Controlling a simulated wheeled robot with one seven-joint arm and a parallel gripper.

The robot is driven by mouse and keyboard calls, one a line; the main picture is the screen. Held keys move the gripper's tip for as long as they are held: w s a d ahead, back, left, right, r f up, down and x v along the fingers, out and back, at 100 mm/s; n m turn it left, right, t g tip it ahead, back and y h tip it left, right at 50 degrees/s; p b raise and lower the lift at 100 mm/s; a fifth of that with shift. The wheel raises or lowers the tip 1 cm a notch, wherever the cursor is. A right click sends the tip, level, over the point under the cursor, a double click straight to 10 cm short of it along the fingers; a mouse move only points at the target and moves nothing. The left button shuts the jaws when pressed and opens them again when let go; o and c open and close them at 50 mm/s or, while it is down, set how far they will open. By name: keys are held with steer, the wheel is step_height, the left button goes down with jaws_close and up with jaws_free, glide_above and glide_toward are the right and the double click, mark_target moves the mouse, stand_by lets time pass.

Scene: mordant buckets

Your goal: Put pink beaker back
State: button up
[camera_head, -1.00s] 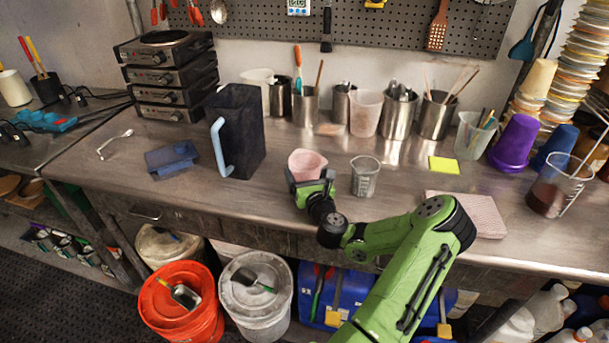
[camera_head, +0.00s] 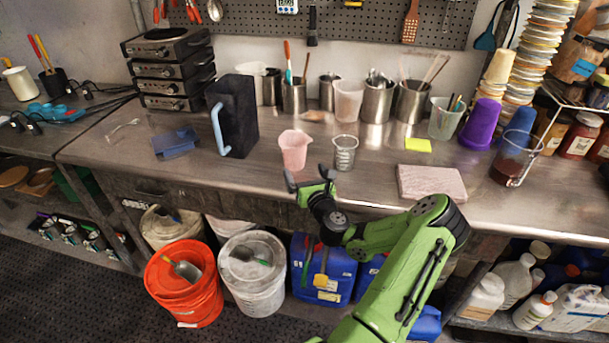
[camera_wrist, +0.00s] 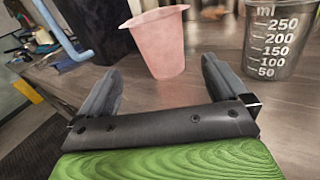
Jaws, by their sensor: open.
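The pink beaker (camera_head: 294,150) stands upright on the steel bench, left of a clear graduated beaker (camera_head: 345,153). My gripper (camera_head: 310,176) is open and empty at the bench's front edge, just in front of the pink beaker and apart from it. In the wrist view the pink beaker (camera_wrist: 160,42) stands beyond the two spread fingers (camera_wrist: 160,80), roughly between their tips. The graduated beaker (camera_wrist: 272,40) is to its right there, with volume marks up to 250 facing me.
A tall dark pitcher (camera_head: 236,115) with a pale blue handle stands to the left. A pink cloth block (camera_head: 432,183) lies to the right, near a yellow note (camera_head: 417,145). Metal cups and a pale beaker (camera_head: 348,100) line the back. Buckets stand below the bench.

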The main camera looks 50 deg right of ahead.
steer(key=shift+s+a, duration=0.15)
steer(key=shift+w+a, duration=0.1)
steer(key=shift+w, duration=0.2)
steer(key=w+a+r+n+y, duration=0.1)
steer(key=w+a+n+y, duration=0.25)
steer(key=a+n, duration=0.35)
steer(key=w+a+r+n+g+y, duration=0.1)
steer(key=w+a+n+y, duration=0.2)
steer(key=a+n+y, duration=0.4)
steer(key=w+a+r+n+y, duration=0.1)
steer(key=w+a+n+y, duration=0.15)
steer(key=a+n, duration=0.45)
steer(key=s+a+n+g, duration=0.3)
steer(key=a+n+g, duration=0.2)
steer(key=a+n, duration=0.45)
steer(key=s+a+r+n+g+h, duration=0.1)
steer(key=s+a+r+n, duration=0.2)
steer(key=s, duration=0.5)
steer(key=s+a+r+n+g+h, duration=0.1)
steer(key=s+a+r+n, duration=0.2)
steer(key=s, duration=0.5)
steer(key=s+a+r+n+g+h, duration=0.1)
steer(key=s+a+r+n, duration=0.2)
steer(key=s+n, duration=0.4)
steer(key=shift+s+r, duration=0.7)
steer(key=shift+s, duration=0.4)
